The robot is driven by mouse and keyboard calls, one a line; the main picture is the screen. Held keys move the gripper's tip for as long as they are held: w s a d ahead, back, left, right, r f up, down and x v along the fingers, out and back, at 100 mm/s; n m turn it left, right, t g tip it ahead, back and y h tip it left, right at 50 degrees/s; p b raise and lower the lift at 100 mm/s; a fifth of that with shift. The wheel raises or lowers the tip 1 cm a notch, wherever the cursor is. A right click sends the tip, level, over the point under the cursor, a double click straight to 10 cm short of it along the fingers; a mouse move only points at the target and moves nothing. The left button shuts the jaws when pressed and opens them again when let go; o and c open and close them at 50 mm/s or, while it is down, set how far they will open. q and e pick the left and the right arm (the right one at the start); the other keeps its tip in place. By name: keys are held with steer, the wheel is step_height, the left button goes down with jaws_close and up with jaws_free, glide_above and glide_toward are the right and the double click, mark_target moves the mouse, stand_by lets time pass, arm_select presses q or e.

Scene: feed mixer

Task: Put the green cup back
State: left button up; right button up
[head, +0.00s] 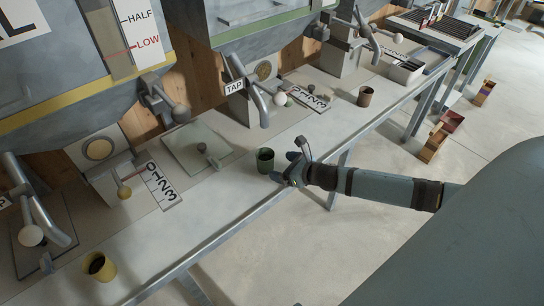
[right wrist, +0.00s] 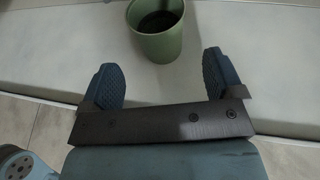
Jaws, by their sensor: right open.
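The green cup (head: 265,160) stands upright on the long grey bench, near its front edge. In the right wrist view the green cup (right wrist: 158,32) is beyond the fingertips, roughly centred between them, with dark contents inside. My right gripper (head: 284,172) is just to the right of the cup in the head view. In the right wrist view its two blue fingers (right wrist: 162,78) are spread wide with nothing between them. I cannot tell from the head view how close the fingertips are to the cup. My left gripper is not in view.
A yellow cup (head: 109,270) and a brown cup (head: 365,96) stand on the bench (head: 215,215). Taps and number scales line the back. Wooden boxes (head: 440,136) stand on the floor at right.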

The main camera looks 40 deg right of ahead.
steer(key=v, duration=0.5)
steer(key=s+a+f+n+g, duration=0.1)
steer(key=s+a+f+n, duration=0.1)
steer(key=s+a+n, duration=1.15)
steer(key=s+a+f+n+g, duration=0.2)
steer(key=a+n, duration=0.6)
steer(key=n, duration=1.3)
arm_select(q)
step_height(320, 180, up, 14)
steer(key=p, duration=1.7)
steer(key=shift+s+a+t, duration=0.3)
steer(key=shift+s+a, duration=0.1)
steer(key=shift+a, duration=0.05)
arm_select(e)
step_height(320, 180, up, 13)
steer(key=d+h, duration=0.1)
steer(key=shift+s+r+n+t, duration=0.2)
steer(key=shift+s+n+t, duration=0.2)
steer(key=shift+n, duration=0.05)
